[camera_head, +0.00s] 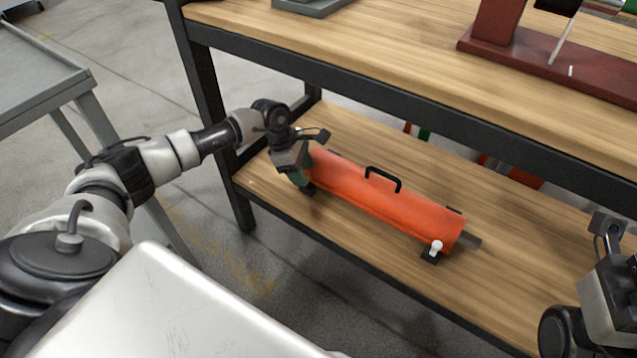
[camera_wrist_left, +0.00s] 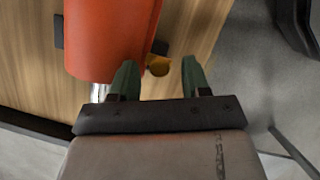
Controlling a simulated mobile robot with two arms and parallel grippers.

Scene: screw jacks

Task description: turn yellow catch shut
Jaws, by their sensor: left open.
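The yellow catch (camera_wrist_left: 158,66) shows in the left wrist view beside the near end of the orange cylindrical case (camera_wrist_left: 108,38), on a small dark mount. In the head view the case (camera_head: 375,197) lies on the lower wooden shelf, and my left gripper hides the yellow catch. My left gripper (camera_wrist_left: 157,76) is open, with its green fingertips on either side of the catch; I cannot tell if either touches it. In the head view the left gripper (camera_head: 303,177) is at the case's left end. Part of my right gripper (camera_head: 612,295) shows at the right edge, its fingers not visible.
A white catch (camera_head: 436,246) sits near the case's right end, and a black handle (camera_head: 383,178) stands on top. The upper shelf (camera_head: 400,40) overhangs behind the case. The dark front frame (camera_head: 345,248) edges the lower shelf. A grey table (camera_head: 35,75) stands at left.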

